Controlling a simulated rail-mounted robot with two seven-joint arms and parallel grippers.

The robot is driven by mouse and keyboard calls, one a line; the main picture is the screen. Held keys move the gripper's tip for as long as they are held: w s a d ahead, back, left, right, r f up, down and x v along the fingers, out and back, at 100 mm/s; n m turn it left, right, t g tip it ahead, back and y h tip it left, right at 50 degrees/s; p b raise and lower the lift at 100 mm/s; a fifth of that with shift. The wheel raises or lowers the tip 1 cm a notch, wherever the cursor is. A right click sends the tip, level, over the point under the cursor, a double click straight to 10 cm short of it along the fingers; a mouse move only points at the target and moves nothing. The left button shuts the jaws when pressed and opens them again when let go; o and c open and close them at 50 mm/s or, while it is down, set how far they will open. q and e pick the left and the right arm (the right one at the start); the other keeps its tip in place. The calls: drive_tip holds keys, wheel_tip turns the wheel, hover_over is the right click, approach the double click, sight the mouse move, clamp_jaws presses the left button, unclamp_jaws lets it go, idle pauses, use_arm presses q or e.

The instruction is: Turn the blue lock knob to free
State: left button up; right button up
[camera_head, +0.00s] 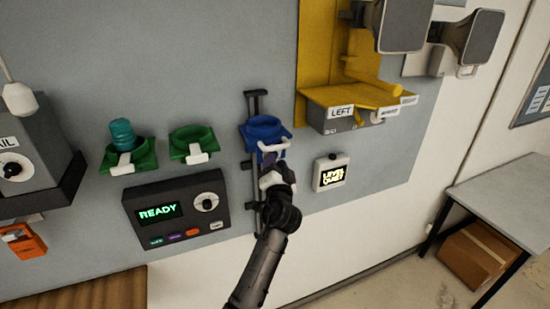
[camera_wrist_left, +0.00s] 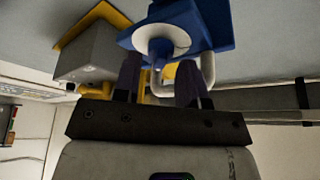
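A blue cup-like holder (camera_head: 265,131) sits on a vertical dark rail (camera_head: 252,182) on the grey wall panel, with a white handle (camera_head: 272,148) at its front. In the left wrist view the blue body (camera_wrist_left: 209,24) is seen from below, with a blue knob on a round white collar (camera_wrist_left: 171,34) on its underside. My left gripper (camera_head: 273,163) is just below the blue holder. In the wrist view its two dark fingers (camera_wrist_left: 159,76) stand apart, just short of or beside the knob. I cannot tell whether they touch it. My right gripper is not in view.
Two green holders (camera_head: 192,143) and a dark READY console (camera_head: 176,208) lie to the left. A small white LEVEL QUIET box (camera_head: 331,173) is close on the right. A yellow shelf (camera_head: 362,97) with grey horns (camera_head: 408,24) is at upper right.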

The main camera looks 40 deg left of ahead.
use_arm(q)
drive_tip(key=shift+w+a+r, duration=0.15)
drive_tip(key=shift+w+a, duration=0.25)
